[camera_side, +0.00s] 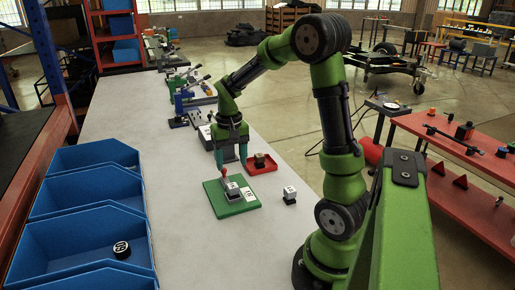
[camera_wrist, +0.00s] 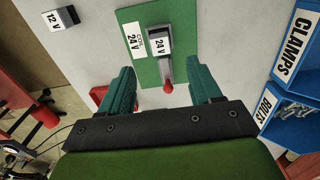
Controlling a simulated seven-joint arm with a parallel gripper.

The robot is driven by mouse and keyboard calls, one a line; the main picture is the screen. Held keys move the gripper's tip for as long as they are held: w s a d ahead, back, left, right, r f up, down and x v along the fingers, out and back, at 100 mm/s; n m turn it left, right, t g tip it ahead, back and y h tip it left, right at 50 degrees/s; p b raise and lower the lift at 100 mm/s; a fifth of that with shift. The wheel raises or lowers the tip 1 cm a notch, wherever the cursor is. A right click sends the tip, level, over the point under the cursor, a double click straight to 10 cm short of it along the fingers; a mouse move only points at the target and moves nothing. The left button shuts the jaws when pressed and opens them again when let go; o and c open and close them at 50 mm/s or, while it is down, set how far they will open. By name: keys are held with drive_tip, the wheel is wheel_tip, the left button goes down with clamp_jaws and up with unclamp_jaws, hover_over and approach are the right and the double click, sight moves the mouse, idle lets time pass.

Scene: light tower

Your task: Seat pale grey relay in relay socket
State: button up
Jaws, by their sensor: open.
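A green board (camera_side: 231,208) lies on the table and also shows in the wrist view (camera_wrist: 150,70). On it stands a pale grey relay (camera_wrist: 158,41) marked 24 V, also seen in the side view (camera_side: 232,188). It sits where the relay socket is, which it mostly hides; I cannot tell how deep it sits. A "coil 24 V" label (camera_wrist: 134,41) is beside it. A red-knobbed lever (camera_wrist: 167,88) stands at the socket's end. My gripper (camera_side: 232,158) is open and empty, above the table by the board's far edge; its fingers (camera_wrist: 163,76) straddle the lever's line.
A dark-sided block marked 12 V (camera_wrist: 62,18) stands apart on the table, right of the board in the side view (camera_side: 290,195). A red tray (camera_side: 263,168) holds a dark block with a tan top (camera_side: 259,160). Blue bins (camera_side: 85,232) line the left edge.

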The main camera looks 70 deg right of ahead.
drive_tip(key=s+a+r+n+t+y, duration=0.1)
drive_tip(key=s+a+r+n+t, duration=0.1)
drive_tip(key=a, duration=0.8)
drive_tip(key=s+a+r+n+t+y, duration=0.1)
drive_tip(key=s+a+r+n+t, duration=0.2)
drive_tip(key=a+r, duration=0.6)
drive_tip(key=s+a+t, duration=0.1)
drive_tip(key=s+t, duration=0.1)
drive_tip(key=s, duration=0.1)
drive_tip(key=shift+s+r, duration=0.15)
drive_tip(key=shift+s, duration=0.2)
